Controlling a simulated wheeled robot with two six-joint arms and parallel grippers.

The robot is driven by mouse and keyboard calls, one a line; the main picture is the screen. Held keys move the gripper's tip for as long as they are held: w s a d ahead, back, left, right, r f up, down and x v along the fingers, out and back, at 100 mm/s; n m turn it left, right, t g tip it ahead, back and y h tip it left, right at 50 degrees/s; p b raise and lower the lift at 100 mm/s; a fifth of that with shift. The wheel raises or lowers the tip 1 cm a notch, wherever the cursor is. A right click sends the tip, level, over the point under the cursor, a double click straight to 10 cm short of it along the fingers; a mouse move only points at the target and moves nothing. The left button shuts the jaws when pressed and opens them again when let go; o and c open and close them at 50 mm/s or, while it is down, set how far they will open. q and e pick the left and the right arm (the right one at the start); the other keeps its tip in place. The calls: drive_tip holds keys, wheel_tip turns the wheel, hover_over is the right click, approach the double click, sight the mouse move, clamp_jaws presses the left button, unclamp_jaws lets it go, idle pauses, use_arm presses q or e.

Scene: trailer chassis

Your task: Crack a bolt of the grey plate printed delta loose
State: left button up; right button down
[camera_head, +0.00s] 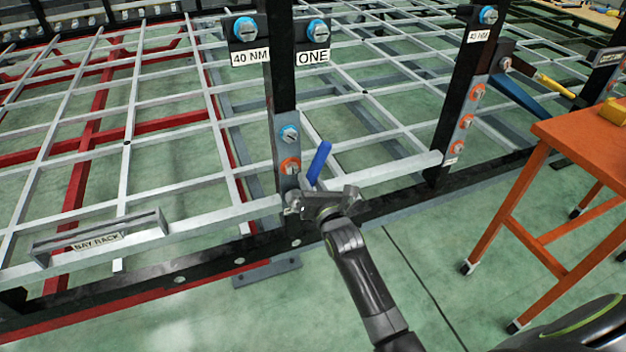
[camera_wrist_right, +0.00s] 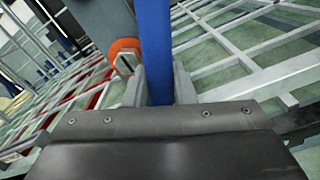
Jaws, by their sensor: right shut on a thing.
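A grey plate (camera_head: 281,150) on the near black post carries a blue-ringed bolt (camera_head: 289,132) and an orange-ringed bolt (camera_head: 291,166). Its lower end is partly hidden by my right gripper (camera_head: 324,196), and I cannot read a print on it. My right gripper is shut on a blue handle (camera_head: 319,162), which rises from between its fingers beside the plate. In the right wrist view, the blue handle (camera_wrist_right: 155,50) stands between the jaws, with an orange-ringed bolt (camera_wrist_right: 125,56) just left of it. The tool's working end is hidden. My left gripper is not seen.
A second grey plate (camera_head: 467,106) with orange-ringed bolts is on the right post. Blue-ringed bolts and signs "40 NM" (camera_head: 250,58) and "ONE" (camera_head: 313,57) are above. A bay rack (camera_head: 100,238) sits left; an orange table (camera_head: 590,150) stands right.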

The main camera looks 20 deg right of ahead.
sight(295, 173)
drive_tip(key=shift+a+r+n+p, duration=0.2)
drive_tip(key=shift+a+n+p, duration=0.1)
drive_tip(key=shift+n+p, duration=0.15)
drive_tip(key=shift+a+r+n+p, duration=0.2)
drive_tip(key=shift+a+n+p, duration=0.5)
drive_tip(key=shift+p, duration=0.35)
drive_tip(key=shift+n, duration=0.25)
drive_tip(key=shift+a+n+p, duration=0.3)
drive_tip(key=shift+p, duration=0.05)
drive_tip(key=shift+a+n, duration=0.4)
drive_tip(key=shift+n, duration=0.1)
drive_tip(key=shift+d, duration=0.2)
drive_tip(key=shift+s+m, duration=0.1)
drive_tip(key=shift+m, duration=0.2)
